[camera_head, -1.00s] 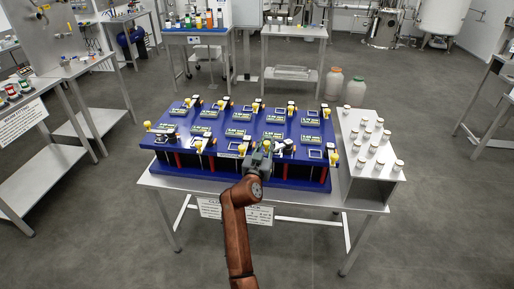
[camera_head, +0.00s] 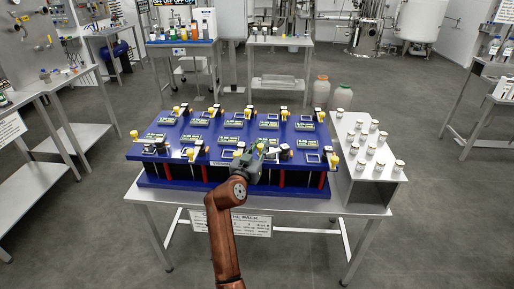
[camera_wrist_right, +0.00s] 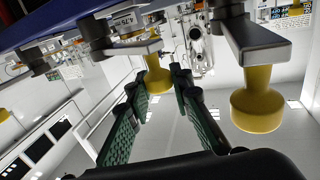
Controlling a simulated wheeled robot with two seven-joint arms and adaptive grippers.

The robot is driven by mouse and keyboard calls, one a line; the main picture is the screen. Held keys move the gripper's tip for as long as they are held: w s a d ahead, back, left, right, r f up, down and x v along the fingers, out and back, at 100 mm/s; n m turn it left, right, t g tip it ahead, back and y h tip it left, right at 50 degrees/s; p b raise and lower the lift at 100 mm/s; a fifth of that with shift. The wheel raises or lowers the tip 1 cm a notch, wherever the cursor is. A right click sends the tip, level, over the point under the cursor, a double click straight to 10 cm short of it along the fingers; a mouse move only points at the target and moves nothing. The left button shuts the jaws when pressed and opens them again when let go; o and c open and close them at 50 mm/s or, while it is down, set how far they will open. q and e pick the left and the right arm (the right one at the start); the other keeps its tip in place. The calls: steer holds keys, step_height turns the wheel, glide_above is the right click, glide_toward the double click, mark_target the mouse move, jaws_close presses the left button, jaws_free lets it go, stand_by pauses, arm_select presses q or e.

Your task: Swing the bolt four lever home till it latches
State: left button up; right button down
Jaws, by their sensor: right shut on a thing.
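A blue panel (camera_head: 225,147) lies on a steel table, with levers in two rows, each ending in a yellow knob. My right gripper (camera_head: 259,150) is at a lever on the front row, right of the middle. In the right wrist view, its green-padded fingers (camera_wrist_right: 160,95) are on either side of a yellow knob (camera_wrist_right: 157,76) on a grey lever arm (camera_wrist_right: 135,47). The gripper is shut on this knob. Another yellow-knobbed lever (camera_wrist_right: 257,100) hangs close by at the right. Lever numbers are too small to read, and latching cannot be told. My left gripper is out of view.
Several white-capped jars (camera_head: 380,150) stand on a grey stand (camera_head: 372,187) at the table's right end. A sign (camera_head: 245,224) hangs at the table's front. Two large jars (camera_head: 321,91) stand behind it.

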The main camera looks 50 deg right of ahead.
steer(key=shift+r, duration=0.15)
steer(key=c, duration=1.7)
jaws_free()
steer(key=shift+a, duration=0.1)
steer(key=v, duration=1.2)
